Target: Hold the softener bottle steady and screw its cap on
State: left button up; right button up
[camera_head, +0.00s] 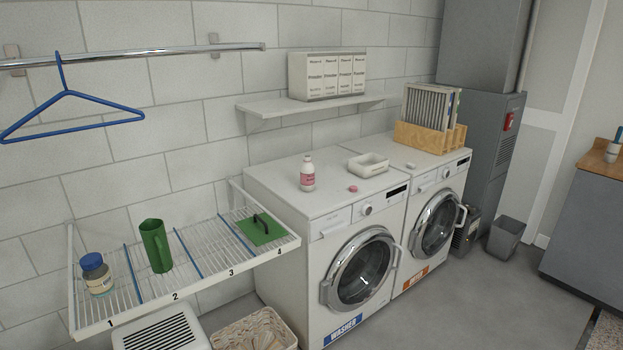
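The softener bottle (307,174) stands upright on top of the left machine, labelled WASHER. It is white with a pink label, and its top looks white. A small pink cap (352,188) lies on the same machine top, to the right of the bottle and apart from it. Neither of my grippers shows in the head view.
A white tray (361,170) and a small white object (411,165) lie on the machine tops. A shelf (315,104) hangs above.

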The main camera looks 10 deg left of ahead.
aim_at(306, 170)
jog(key=i+l+u, duration=0.1)
jog(key=i+u, duration=0.4)
jog(key=i, duration=1.2)
